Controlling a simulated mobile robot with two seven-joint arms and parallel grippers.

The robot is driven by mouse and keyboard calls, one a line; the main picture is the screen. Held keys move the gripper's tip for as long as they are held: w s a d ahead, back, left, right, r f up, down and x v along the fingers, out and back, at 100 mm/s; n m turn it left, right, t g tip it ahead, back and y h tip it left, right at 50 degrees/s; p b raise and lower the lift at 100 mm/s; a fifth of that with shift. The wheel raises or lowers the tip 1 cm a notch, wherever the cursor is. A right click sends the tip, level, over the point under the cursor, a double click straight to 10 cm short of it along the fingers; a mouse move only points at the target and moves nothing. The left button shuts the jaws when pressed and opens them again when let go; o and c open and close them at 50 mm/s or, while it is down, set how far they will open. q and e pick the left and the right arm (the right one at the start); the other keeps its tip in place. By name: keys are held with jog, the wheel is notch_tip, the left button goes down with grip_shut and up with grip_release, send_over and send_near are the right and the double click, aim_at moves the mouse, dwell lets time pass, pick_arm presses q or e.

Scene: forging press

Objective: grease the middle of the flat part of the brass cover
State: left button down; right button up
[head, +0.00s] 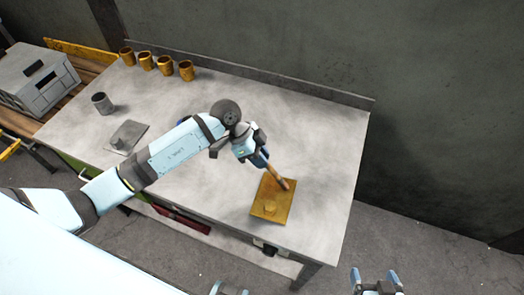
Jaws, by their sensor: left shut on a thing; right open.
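The brass cover (264,212) is a square yellow plate with a small raised part, lying near the right front of the grey table. My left gripper (262,161) is shut on a brush-like tool (279,177) with a brown shaft, above the cover's far edge. The tool slants down to the right, and its tip is over or on the far right part of the cover; I cannot tell whether it touches. My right gripper (375,278) is open and empty at the bottom right, in front of the table and away from the cover.
Several brass cups (165,65) stand in a row at the table's back left. A grey cup (101,105) and a grey plate-like piece (126,138) are at the left. A low rail (300,87) runs along the back edge. The table's right end is clear.

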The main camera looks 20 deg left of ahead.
pick_arm(q)
jog(key=shift+w, duration=0.1)
jog(key=shift+w+r+p, duration=0.15)
jog(key=shift+p, duration=0.85)
jog(key=shift+s, duration=0.3)
jog(key=shift+w+p, duration=0.35)
jog(key=shift+p, duration=0.15)
jog(key=shift+w, duration=0.15)
